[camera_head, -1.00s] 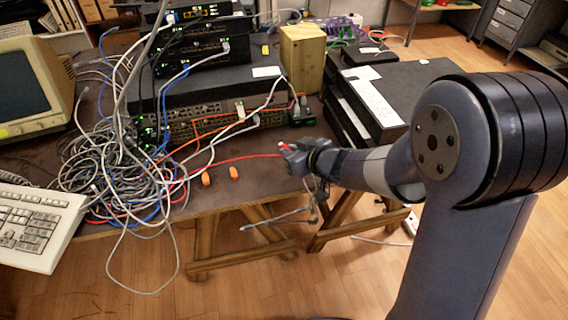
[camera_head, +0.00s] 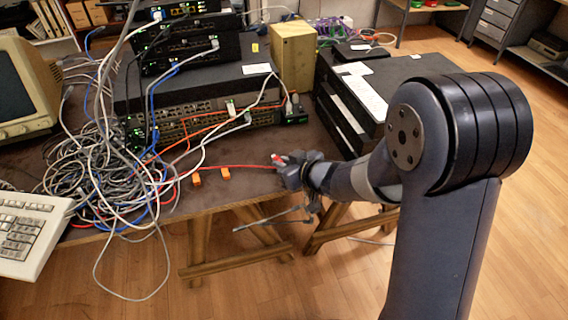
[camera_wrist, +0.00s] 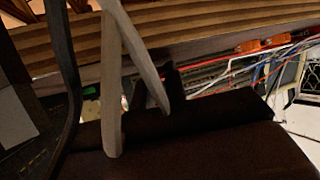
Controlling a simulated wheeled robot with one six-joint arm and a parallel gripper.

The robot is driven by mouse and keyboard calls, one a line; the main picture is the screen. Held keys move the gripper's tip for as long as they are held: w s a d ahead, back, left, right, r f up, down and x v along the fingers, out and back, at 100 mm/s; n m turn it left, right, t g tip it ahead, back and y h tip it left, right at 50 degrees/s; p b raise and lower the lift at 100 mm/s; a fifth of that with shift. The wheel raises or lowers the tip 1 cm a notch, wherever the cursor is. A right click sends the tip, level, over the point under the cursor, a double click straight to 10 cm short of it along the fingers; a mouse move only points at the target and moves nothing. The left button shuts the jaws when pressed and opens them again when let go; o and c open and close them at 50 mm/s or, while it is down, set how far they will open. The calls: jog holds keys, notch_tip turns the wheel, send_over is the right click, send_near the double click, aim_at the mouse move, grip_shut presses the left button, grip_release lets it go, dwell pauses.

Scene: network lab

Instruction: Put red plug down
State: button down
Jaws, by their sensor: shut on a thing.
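The red plug (camera_head: 277,159) shows as a small red piece at the tip of my gripper (camera_head: 281,168) in the head view. My gripper is shut on it, near the front right edge of the dark table (camera_head: 255,185). A red cable (camera_head: 235,166) runs left from the plug into the cable heap. Whether the plug touches the table top cannot be told. In the wrist view two pale grey finger-like parts reach across the dark surface. The plug cannot be made out there.
Two orange pieces (camera_head: 197,180) lie near the front edge, left of my gripper. A tangled cable heap (camera_head: 95,175) and a keyboard (camera_head: 30,235) fill the left. Stacked network devices (camera_head: 195,85) stand behind. Black boxes (camera_head: 385,85) stand to the right. Some table before the devices is bare.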

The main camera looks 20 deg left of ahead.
jog(key=shift+s+d+f, duration=0.15)
jog(key=shift+f, duration=0.4)
jog(key=c, duration=1.4)
grip_release()
jog(key=shift+s+f, duration=0.1)
jog(key=shift+f, duration=0.1)
jog(key=shift+c, duration=0.2)
jog(key=shift+r, duration=0.4)
jog(key=r+p+v, duration=0.1)
jog(key=p+v, duration=0.2)
jog(key=v, duration=0.9)
jog(key=shift+w+p, duration=0.25)
jog(key=shift+p, duration=0.15)
jog(key=shift+a, duration=0.25)
jog(key=b+x, duration=0.3)
jog(key=x, duration=0.7)
jog(key=shift+w+a+f, duration=0.15)
jog(key=shift+f, duration=0.15)
jog(key=shift+w+a+f, duration=0.3)
jog(key=shift+a+f, duration=0.1)
jog(key=shift+f, duration=0.05)
